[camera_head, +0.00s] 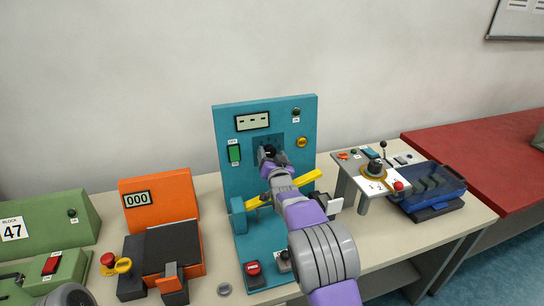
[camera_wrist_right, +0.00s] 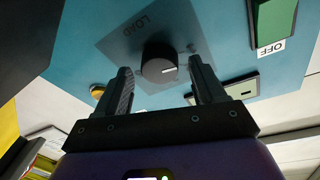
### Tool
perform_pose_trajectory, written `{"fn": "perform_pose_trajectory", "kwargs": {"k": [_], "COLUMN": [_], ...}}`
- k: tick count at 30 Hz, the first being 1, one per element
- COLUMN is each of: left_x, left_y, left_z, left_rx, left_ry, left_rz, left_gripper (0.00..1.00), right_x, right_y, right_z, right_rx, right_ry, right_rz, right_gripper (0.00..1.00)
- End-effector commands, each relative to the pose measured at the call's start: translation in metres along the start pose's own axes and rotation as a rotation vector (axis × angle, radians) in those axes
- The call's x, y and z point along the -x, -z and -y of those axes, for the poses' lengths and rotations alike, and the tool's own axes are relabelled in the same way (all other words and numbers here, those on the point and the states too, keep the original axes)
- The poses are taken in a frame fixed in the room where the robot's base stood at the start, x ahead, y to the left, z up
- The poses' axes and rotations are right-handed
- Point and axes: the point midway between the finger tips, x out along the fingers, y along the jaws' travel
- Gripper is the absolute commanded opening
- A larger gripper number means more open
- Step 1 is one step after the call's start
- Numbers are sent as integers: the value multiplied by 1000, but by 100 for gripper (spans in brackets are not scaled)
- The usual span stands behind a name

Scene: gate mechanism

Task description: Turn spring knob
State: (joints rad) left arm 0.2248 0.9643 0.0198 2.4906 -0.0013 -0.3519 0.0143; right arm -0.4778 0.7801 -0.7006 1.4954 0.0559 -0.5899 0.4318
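The spring knob (camera_wrist_right: 160,63) is a round black dial with a white pointer line, on a dark square plate marked LOAD on the teal panel (camera_head: 230,125). In the right wrist view its pointer line points right. My right gripper (camera_head: 269,155) reaches up to the plate in the head view and hides most of the knob there. In the wrist view its two black fingers stand apart, one on each side of the knob, with a visible gap to both. I cannot tell how far short of the panel the fingertips are. My left gripper is not in view.
A yellow bar (camera_head: 307,178) crosses behind my right arm. An orange device (camera_head: 158,207) stands left; a small control table (camera_head: 377,172) stands right.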

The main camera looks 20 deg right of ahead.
Motion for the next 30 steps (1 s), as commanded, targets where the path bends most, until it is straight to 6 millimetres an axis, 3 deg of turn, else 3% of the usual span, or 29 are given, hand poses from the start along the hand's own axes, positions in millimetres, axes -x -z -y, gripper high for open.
{"fn": "perform_pose_trajectory", "kwargs": {"k": [1, 11, 20, 30], "left_x": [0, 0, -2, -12], "left_y": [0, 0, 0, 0], "left_z": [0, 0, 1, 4], "left_rx": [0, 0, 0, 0], "left_ry": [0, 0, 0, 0], "left_rz": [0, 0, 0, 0], "left_gripper": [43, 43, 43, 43], "right_x": [0, 0, 0, 0], "right_y": [0, 0, 1, 1], "right_z": [0, 0, -1, -1], "right_rx": [0, 0, -44, -271], "right_ry": [0, 0, -8, -47], "right_rz": [0, -1, 1, 15], "right_gripper": [62, 14, 14, 14]}}
